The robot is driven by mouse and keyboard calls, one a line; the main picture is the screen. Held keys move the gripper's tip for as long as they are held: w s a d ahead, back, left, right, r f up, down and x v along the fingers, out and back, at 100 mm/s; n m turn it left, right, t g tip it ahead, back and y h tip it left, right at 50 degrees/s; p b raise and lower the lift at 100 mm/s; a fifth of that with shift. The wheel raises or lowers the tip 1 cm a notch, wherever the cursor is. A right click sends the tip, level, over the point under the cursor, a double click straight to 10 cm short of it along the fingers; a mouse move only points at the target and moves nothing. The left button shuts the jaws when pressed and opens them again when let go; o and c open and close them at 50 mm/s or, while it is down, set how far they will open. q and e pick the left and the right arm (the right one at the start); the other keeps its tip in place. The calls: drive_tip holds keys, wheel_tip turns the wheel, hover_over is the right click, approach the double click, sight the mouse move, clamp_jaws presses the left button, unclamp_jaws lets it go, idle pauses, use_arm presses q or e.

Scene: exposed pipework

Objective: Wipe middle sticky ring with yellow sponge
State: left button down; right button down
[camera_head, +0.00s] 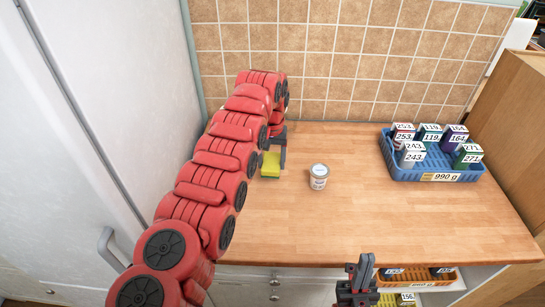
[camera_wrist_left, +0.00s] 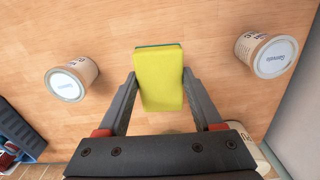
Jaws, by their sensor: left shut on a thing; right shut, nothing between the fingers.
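The yellow sponge (camera_head: 270,165) is in my left gripper (camera_head: 281,148), near the left part of the counter. In the left wrist view, the sponge (camera_wrist_left: 160,82) sits between the two fingers of that gripper (camera_wrist_left: 160,76), with a dark green layer on its far edge. I cannot tell whether the sponge touches the counter. No sticky ring can be made out in either view; my left arm and the gripper hide part of the counter. My right gripper (camera_head: 358,272) is shut and empty in front of the counter's front edge.
A white can (camera_head: 318,177) stands right of the sponge. The left wrist view shows another can (camera_wrist_left: 265,54) and one partly behind the gripper. A blue crate (camera_head: 435,175) of numbered boxes stands right, above an orange basket (camera_head: 415,278). The middle front counter (camera_head: 350,225) is clear.

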use_arm(q)
drive_tip(key=shift+d+r, duration=0.1)
drive_tip(key=shift+r, duration=0.9)
